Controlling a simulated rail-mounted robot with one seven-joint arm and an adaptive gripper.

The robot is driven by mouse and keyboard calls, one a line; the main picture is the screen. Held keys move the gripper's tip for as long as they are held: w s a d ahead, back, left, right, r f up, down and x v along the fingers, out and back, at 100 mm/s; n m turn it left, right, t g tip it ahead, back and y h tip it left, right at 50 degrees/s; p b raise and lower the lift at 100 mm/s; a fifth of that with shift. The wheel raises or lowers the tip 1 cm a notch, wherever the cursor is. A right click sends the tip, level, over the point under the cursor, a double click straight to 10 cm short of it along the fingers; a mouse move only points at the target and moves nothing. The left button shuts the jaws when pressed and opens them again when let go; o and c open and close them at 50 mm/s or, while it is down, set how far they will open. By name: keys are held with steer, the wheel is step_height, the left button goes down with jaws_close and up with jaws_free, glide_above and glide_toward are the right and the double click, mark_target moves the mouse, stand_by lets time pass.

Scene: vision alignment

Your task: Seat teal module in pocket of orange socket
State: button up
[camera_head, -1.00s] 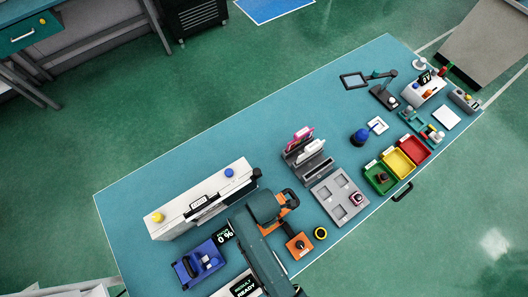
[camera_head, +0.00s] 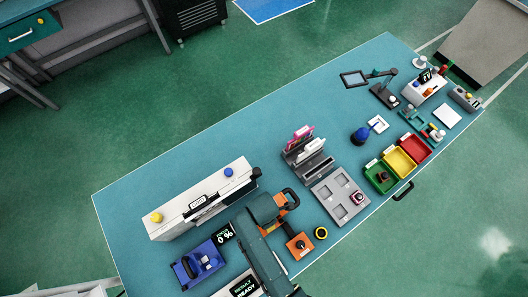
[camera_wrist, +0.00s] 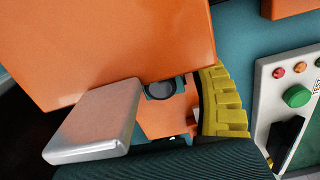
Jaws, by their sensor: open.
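My gripper (camera_head: 284,203) is low over the near left part of the table in the head view, with orange parts and a dark loop at its end. In the wrist view a large orange body fills the upper left, and a grey metal pad (camera_wrist: 95,120) stands below it. A teal piece with a dark round face (camera_wrist: 161,89) shows beside an orange surface (camera_wrist: 165,118); they may be the teal module and the orange socket, but I cannot tell. They are partly covered, and no clear pocket shows. My gripper is open; I see nothing held in it.
A yellow toothed arc (camera_wrist: 222,100) and a white panel with a green button (camera_wrist: 296,96) lie right of the teal piece. A long white box (camera_head: 205,198), a blue fixture (camera_head: 200,263), an orange knob box (camera_head: 299,245) and a grey tray (camera_head: 335,187) surround the arm.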

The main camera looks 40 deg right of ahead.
step_height(320, 180, up, 12)
steer(key=p, duration=0.2)
steer(key=w+r+m+t, duration=0.4)
steer(key=w+r+t, duration=0.2)
steer(key=w+r, duration=0.5)
steer(key=w+r+m+t, duration=0.45)
steer(key=w+r, duration=0.25)
steer(key=r, duration=0.9)
steer(key=s+a+r+m+t, duration=0.1)
steer(key=r+t, duration=0.3)
steer(key=r, duration=0.6)
steer(key=s+r+m+t, duration=0.3)
steer(key=r+m, duration=0.1)
steer(key=r, duration=0.6)
steer(key=s+a+r+m+t, duration=0.1)
steer(key=s+r+m+t, duration=0.1)
steer(key=r, duration=0.8)
steer(key=m+t, duration=0.1)
steer(key=t, duration=0.1)
steer(key=shift+s+a+t, duration=0.3)
steer(key=shift+a+t, duration=0.05)
steer(key=shift+m, duration=0.25)
